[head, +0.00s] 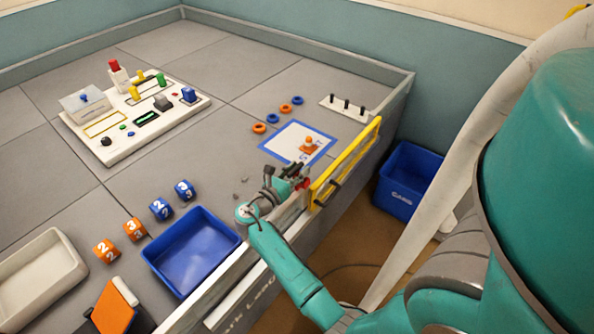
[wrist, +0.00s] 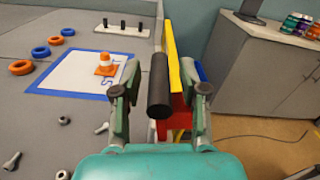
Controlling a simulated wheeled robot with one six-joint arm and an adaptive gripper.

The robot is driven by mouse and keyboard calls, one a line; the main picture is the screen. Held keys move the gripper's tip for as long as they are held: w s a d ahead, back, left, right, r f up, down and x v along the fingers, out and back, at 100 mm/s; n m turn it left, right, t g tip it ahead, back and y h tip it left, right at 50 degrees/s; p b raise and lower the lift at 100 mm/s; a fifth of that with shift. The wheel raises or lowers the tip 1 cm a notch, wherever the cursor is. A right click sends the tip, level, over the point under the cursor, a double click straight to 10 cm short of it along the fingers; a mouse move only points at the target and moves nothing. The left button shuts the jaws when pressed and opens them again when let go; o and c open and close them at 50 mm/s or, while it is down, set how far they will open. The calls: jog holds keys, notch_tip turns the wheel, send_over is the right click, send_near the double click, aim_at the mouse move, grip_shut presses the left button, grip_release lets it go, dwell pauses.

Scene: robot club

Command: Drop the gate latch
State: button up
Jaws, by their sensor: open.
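The yellow gate (head: 345,163) stands on the right edge of the arena floor; in the wrist view it shows edge-on (wrist: 170,45). A red part (wrist: 178,114) sits at its near end. A black rod (wrist: 158,88), which looks like the latch handle, points toward my wrist camera. My gripper (head: 290,175) is at the near end of the gate. In the wrist view its two fingers are spread, one on each side of the black rod, with gaps visible. The latch's seat is hidden, so I cannot tell how it rests.
A white mat with a blue border (head: 278,142) holds an orange cone (head: 309,145). Orange and blue rings (head: 272,118) and a peg board (head: 347,107) lie beyond. Bolts (wrist: 100,129) lie left of my gripper. A blue tray (head: 191,250) is nearer; a blue bin (head: 405,180) stands outside.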

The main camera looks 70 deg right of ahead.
aim_at(307, 179)
grip_shut()
jog(key=s+m, duration=0.1)
jog(key=m, duration=0.1)
jog(key=s+m, duration=0.1)
jog(key=m, duration=0.1)
jog(key=shift+s+a, duration=0.15)
jog(key=shift+a, duration=0.15)
jog(key=m, duration=0.1)
jog(key=s+m, duration=0.1)
jog(key=shift+s+a+f+m, duration=0.2)
jog(key=shift+s+m, duration=0.1)
jog(key=s+a+f+m, duration=0.1)
jog(key=s+f+m, duration=0.3)
jog(key=m, duration=0.9)
jog(key=shift+f+m, duration=0.3)
jog(key=shift+f, duration=1.05)
